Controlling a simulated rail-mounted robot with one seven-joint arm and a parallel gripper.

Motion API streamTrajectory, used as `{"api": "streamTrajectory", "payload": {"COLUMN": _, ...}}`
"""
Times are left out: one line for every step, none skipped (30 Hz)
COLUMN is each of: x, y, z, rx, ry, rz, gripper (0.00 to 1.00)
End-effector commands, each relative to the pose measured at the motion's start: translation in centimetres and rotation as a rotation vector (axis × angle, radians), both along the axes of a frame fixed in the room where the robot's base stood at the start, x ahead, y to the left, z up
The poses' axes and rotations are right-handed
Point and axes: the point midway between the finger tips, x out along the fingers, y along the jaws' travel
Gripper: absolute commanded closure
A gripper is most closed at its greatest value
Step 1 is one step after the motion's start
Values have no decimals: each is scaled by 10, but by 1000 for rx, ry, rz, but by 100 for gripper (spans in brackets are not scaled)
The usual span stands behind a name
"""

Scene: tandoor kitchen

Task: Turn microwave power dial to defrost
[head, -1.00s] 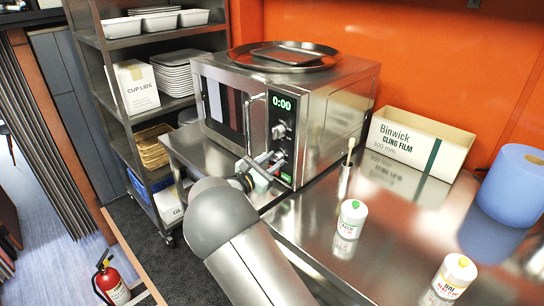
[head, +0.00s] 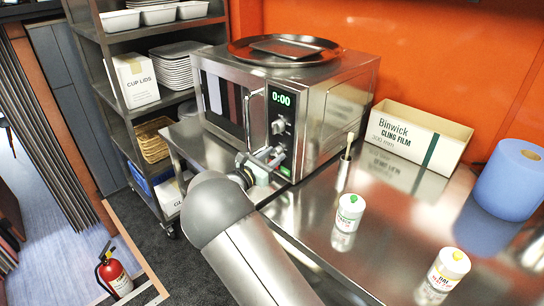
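Below that is an upper dial (head: 279,126). My gripper (head: 274,155) is at the lower part of the panel, in front of the area below the upper dial.
A round steel tray (head: 330,54) lies on the microwave. The door handle (head: 251,112) is left of the panel.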

Motion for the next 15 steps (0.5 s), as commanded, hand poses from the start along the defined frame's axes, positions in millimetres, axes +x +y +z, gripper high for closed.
{"api": "streamTrajectory", "payload": {"x": 0, "y": 0, "z": -1, "rx": 0, "ry": 1, "rz": 0, "gripper": 52}}
{"api": "streamTrajectory", "payload": {"x": 0, "y": 0, "z": -1, "rx": 0, "ry": 1, "rz": 0, "gripper": 50}}
{"api": "streamTrajectory", "payload": {"x": 0, "y": 0, "z": -1, "rx": -1, "ry": 1, "rz": 0, "gripper": 50}}
{"api": "streamTrajectory", "payload": {"x": 0, "y": 0, "z": -1, "rx": 0, "ry": 0, "rz": 0, "gripper": 50}}
{"api": "streamTrajectory", "payload": {"x": 0, "y": 0, "z": 0, "rx": 0, "ry": 0, "rz": 1, "gripper": 50}}
{"api": "streamTrajectory", "payload": {"x": 0, "y": 0, "z": 0, "rx": -1, "ry": -1, "rz": 1, "gripper": 50}}
{"api": "streamTrajectory", "payload": {"x": 0, "y": 0, "z": 0, "rx": -1, "ry": -1, "rz": 1, "gripper": 50}}
{"api": "streamTrajectory", "payload": {"x": 0, "y": 0, "z": 0, "rx": -1, "ry": -1, "rz": 1, "gripper": 50}}
{"api": "streamTrajectory", "payload": {"x": 0, "y": 0, "z": 0, "rx": 0, "ry": -1, "rz": 1, "gripper": 50}}
{"api": "streamTrajectory", "payload": {"x": 0, "y": 1, "z": 0, "rx": 0, "ry": -1, "rz": 1, "gripper": 50}}
{"api": "streamTrajectory", "payload": {"x": -1, "y": 1, "z": 0, "rx": 0, "ry": -1, "rz": 1, "gripper": 50}}
{"api": "streamTrajectory", "payload": {"x": -3, "y": 3, "z": 0, "rx": 0, "ry": -1, "rz": 2, "gripper": 50}}
{"api": "streamTrajectory", "payload": {"x": -5, "y": 5, "z": -1, "rx": 1, "ry": -1, "rz": 2, "gripper": 50}}
{"api": "streamTrajectory", "payload": {"x": -7, "y": 7, "z": -1, "rx": 0, "ry": -1, "rz": 3, "gripper": 50}}
{"api": "streamTrajectory", "payload": {"x": -11, "y": 10, "z": -2, "rx": 0, "ry": -1, "rz": 3, "gripper": 50}}
